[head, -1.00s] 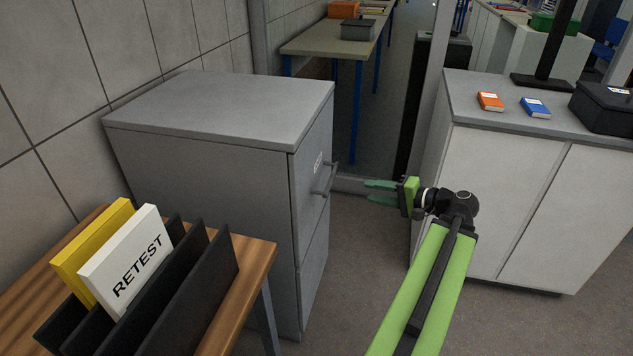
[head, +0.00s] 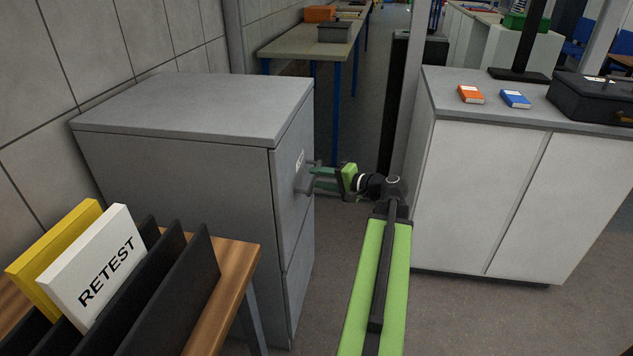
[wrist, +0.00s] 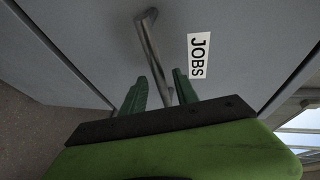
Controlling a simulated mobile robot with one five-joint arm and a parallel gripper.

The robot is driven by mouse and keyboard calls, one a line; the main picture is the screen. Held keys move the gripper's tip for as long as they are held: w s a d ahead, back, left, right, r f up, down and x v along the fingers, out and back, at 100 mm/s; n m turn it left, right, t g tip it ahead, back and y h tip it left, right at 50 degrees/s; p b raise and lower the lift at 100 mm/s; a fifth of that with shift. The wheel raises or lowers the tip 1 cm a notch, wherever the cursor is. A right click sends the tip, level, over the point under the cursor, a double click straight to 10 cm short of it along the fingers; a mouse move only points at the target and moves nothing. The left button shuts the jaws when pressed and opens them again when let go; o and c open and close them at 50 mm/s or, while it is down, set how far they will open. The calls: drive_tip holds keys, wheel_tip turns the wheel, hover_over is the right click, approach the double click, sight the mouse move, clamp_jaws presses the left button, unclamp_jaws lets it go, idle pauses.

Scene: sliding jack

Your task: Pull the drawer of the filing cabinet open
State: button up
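The grey filing cabinet (head: 185,165) stands left of centre in the head view. Its upper drawer front (head: 291,185) is flush with the body. The drawer's bar handle (head: 304,187) sticks out from that front and also shows in the wrist view (wrist: 153,48). My gripper (head: 322,179) is at the handle, its fingers pointing at the drawer front. In the wrist view its two green fingers (wrist: 160,88) are apart, with part of the bar between them and gaps beside it. A "JOBS" label (wrist: 199,55) is beside the handle.
A wooden table (head: 228,290) with a black file rack and a "RETEST" folder (head: 95,265) stands in front of the cabinet at left. A white cupboard (head: 490,195) stands to the right. Bare floor lies between cabinet and cupboard.

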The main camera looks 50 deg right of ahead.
drive_tip(key=shift+x, duration=1)
clamp_jaws()
drive_tip(key=shift+w, duration=0.1)
idle(0.5)
